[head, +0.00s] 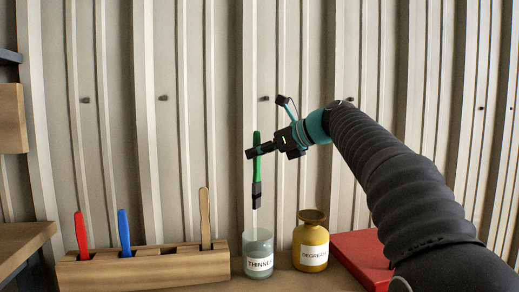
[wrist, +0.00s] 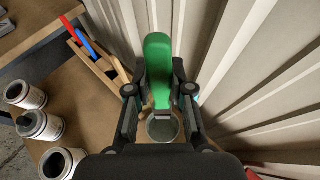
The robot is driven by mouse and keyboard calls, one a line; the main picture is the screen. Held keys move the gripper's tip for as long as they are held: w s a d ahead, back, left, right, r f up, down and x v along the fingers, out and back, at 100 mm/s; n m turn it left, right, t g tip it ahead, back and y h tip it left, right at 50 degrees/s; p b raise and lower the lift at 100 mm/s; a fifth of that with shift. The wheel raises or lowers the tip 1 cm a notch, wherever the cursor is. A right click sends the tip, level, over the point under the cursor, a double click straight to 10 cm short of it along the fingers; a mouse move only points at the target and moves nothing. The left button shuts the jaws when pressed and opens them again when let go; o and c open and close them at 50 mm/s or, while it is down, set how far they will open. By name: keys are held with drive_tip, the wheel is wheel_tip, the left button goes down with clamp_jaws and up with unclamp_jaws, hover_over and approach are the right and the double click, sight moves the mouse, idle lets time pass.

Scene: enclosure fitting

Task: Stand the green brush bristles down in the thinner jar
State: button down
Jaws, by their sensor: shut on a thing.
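The green brush (head: 257,165) hangs upright with its bristles down, and my gripper (head: 261,150) is shut on its handle. The brush's lower end is just above the mouth of the thinner jar (head: 258,252), a pale green glass jar with a white label. In the wrist view the green handle (wrist: 158,60) stands between the two fingers of my gripper (wrist: 160,92). The jar's round mouth (wrist: 162,128) shows below the brush there; its near side is hidden by my gripper.
A wooden rack (head: 150,268) at left holds a red-handled, a blue-handled and a wooden-handled tool. A yellow degreaser bottle (head: 311,240) stands right of the jar, beside a red box (head: 364,258). Several white canisters (wrist: 40,125) stand at left in the wrist view. A corrugated wall is close behind.

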sight(258, 202)
drive_tip(key=shift+f, duration=1.8)
wheel_tip(258, 202, down, 2)
drive_tip(key=b, duration=0.3)
drive_tip(key=shift+f+b, duration=2.1)
drive_tip(key=shift+f, duration=1.8)
drive_tip(key=c, duration=1)
unclamp_jaws()
drive_tip(key=shift+o, duration=0.2)
drive_tip(key=shift+s, duration=0.1)
drive_tip(key=v, duration=1.2)
